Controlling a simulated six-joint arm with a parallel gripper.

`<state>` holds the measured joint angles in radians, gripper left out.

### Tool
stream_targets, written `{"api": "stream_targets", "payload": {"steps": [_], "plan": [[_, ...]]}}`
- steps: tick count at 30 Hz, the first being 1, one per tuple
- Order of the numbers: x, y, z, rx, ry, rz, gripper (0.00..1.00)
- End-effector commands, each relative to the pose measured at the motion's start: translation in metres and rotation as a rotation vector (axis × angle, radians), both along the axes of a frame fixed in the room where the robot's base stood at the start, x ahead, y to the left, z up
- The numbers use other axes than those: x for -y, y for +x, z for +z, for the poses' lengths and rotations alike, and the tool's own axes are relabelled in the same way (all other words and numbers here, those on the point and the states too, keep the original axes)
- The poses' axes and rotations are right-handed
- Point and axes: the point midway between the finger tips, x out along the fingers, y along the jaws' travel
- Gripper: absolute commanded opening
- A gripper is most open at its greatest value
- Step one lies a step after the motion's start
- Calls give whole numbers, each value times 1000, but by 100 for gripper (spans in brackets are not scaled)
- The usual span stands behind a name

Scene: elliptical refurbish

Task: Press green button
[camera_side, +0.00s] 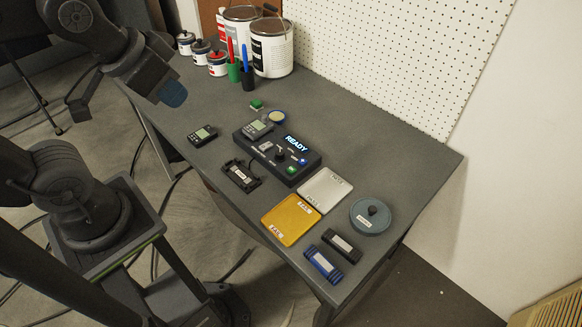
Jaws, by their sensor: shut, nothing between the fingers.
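A black control box (277,154) sits mid-table with a lit READY display (297,143). A green button (291,169) glows near its front edge, beside a blue-lit button (302,161). A second small green item (256,104), which looks like a button on a block, lies farther back on the table; its exact nature is too small to tell. My gripper (78,108) hangs at the upper left, shut and empty. It is off the table's left side, well apart from the control box and both green items. Its fingertips are dark and hard to make out.
Paint cans (272,48), small jars and marker cups stand at the back. A handheld meter (202,135) and a black holder (241,175) lie left of the box. Yellow (291,220) and grey trays (326,190), a round lidded container (371,215) and two blocks are in front.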

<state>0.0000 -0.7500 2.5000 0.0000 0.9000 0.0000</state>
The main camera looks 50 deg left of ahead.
Motion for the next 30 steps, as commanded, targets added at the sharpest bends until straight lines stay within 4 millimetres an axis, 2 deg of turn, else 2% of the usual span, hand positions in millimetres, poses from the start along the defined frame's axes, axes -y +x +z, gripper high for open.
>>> {"api": "stream_targets", "payload": {"steps": [7, 11, 14, 20, 26, 30], "plan": [[0, 1, 0, 1, 2, -1, 0], [-4, 12, -2, 8, 31, -14, 0], [-9, 31, -7, 25, 81, -42, 0], [-22, 88, -27, 82, 230, -161, 0], [-25, 142, -57, 144, 356, -332, 0], [-21, 174, -85, 189, 418, -474, 0]]}}
